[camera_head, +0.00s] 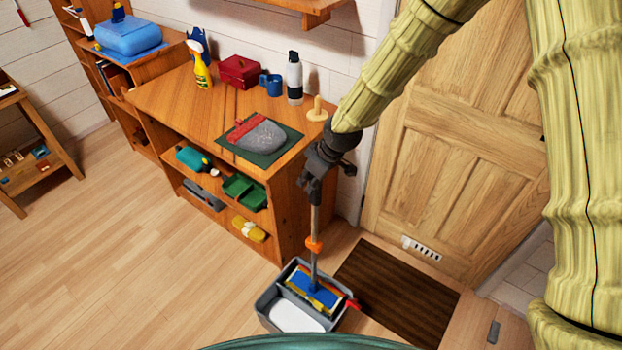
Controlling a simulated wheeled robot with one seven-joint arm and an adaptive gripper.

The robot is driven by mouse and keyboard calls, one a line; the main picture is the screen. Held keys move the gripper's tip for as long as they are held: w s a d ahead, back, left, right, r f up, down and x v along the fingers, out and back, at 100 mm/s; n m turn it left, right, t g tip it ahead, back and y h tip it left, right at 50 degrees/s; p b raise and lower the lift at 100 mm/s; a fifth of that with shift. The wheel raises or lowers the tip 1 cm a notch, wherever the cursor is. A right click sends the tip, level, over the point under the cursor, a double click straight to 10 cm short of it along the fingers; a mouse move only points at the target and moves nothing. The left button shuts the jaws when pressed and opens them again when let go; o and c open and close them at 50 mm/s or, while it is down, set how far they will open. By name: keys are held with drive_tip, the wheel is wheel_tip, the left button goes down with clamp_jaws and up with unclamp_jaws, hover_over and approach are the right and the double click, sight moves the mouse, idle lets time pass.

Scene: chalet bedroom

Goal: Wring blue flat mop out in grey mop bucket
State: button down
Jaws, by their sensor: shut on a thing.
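The blue flat mop has a grey pole (315,222) with an orange collar and a flat head (316,294) with blue and yellow on it. My gripper (314,190) is shut on the upper part of the pole, which stands nearly upright. The grey mop bucket (265,303) is on the floor in front of the wooden cabinet. The mop head is at the bucket's back part, within its outline; I cannot tell how deep it sits or whether it is pressed. A red part (353,304) sticks out at the bucket's right. The front compartment has a whitish inside.
The wooden cabinet (150,97) stands close behind and left of the bucket, with bottles, a red box and a mug on top. A brown doormat (400,293) lies right of the bucket before the wooden door (450,130). Floor (130,250) at left is clear.

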drive_tip(key=shift+f+b, duration=1.2)
drive_tip(key=shift+f, duration=1.3)
idle(3.5)
drive_tip(key=c, duration=1.1)
unclamp_jaws()
drive_tip(key=v, duration=1.2)
